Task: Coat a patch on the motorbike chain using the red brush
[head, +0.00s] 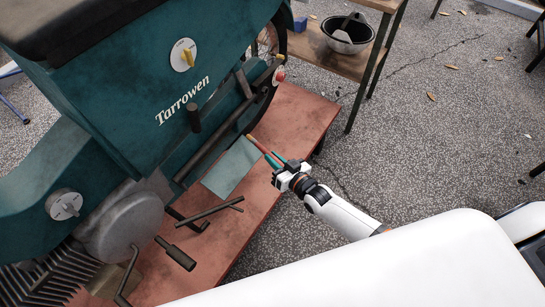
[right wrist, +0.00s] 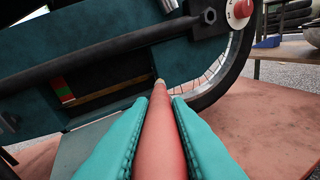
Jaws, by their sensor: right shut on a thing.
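My right gripper (head: 276,162) is shut on the red brush (head: 259,145), beside the lower side of the teal motorbike (head: 130,85). In the right wrist view, the red brush (right wrist: 168,140) lies between the teal fingers and points away from me. Its pale tip (right wrist: 160,90) shows at the right end of a dark opening in the bike's side. I cannot tell whether the tip touches anything. My left gripper is not in view.
The motorbike stands on a reddish platform (head: 300,112). A pale green sheet (head: 232,168) lies on it under the bike. A dark bar (right wrist: 90,58) crosses above the opening. A wooden table (head: 325,60) with a bowl (head: 347,38) stands at the back. Pavement at right is mostly clear.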

